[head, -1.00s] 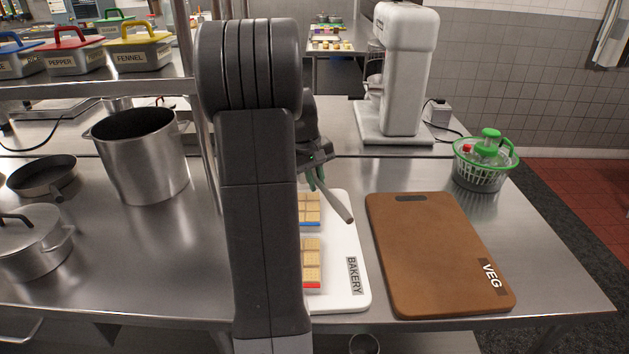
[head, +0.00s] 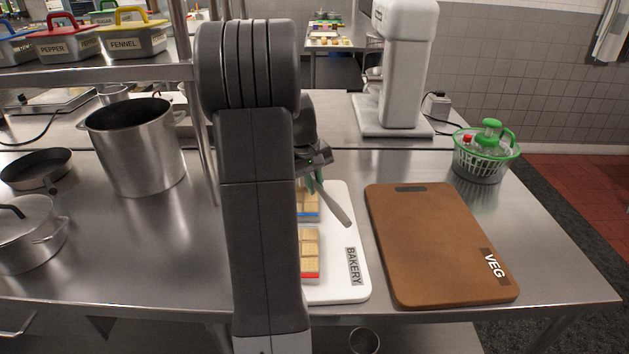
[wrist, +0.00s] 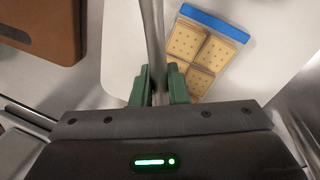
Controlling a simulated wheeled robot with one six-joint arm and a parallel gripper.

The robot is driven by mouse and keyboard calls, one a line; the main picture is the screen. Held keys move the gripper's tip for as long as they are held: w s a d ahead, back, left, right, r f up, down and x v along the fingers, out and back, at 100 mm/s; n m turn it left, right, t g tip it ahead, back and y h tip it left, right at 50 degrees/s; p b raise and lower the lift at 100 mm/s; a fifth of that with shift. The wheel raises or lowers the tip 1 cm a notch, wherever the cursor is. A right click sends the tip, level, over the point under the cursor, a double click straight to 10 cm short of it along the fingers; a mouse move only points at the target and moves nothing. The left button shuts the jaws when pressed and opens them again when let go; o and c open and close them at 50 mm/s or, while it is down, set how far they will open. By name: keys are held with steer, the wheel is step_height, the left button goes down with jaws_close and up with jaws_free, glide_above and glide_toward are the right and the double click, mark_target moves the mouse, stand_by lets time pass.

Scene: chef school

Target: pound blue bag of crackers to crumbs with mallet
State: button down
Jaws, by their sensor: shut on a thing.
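The blue bag of crackers (head: 308,205), clear with a blue strip, lies on the white BAKERY board (head: 337,285). My arm partly hides it in the head view. In the wrist view the bag (wrist: 195,45) is just right of the fingers, its blue strip at the top. My gripper (head: 314,184) is above the far part of the board. Its green fingers (wrist: 158,88) are shut on the grey shaft of the mallet (wrist: 153,35). The mallet's shaft (head: 338,208) slants down to the right beside the bag. I cannot make out the mallet's head.
A red-striped bag of crackers (head: 309,254) lies nearer on the same board. A brown VEG board (head: 430,240) is to the right. A large pot (head: 140,150) stands left, and a green spinner basket (head: 485,158) and a white mixer (head: 400,75) stand farther back.

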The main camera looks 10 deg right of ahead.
steer(key=shift+f, duration=0.85)
step_height(320, 180, up, 7)
steer(key=p, duration=0.5)
steer(key=shift+f, duration=0.25)
steer(key=s, duration=0.4)
steer(key=shift+a, duration=0.4)
steer(key=shift+s+f+b, duration=0.25)
steer(key=shift+b, duration=0.1)
steer(key=shift+w+f+b, duration=0.1)
steer(key=shift+f+b, duration=0.75)
steer(key=shift+f, duration=0.25)
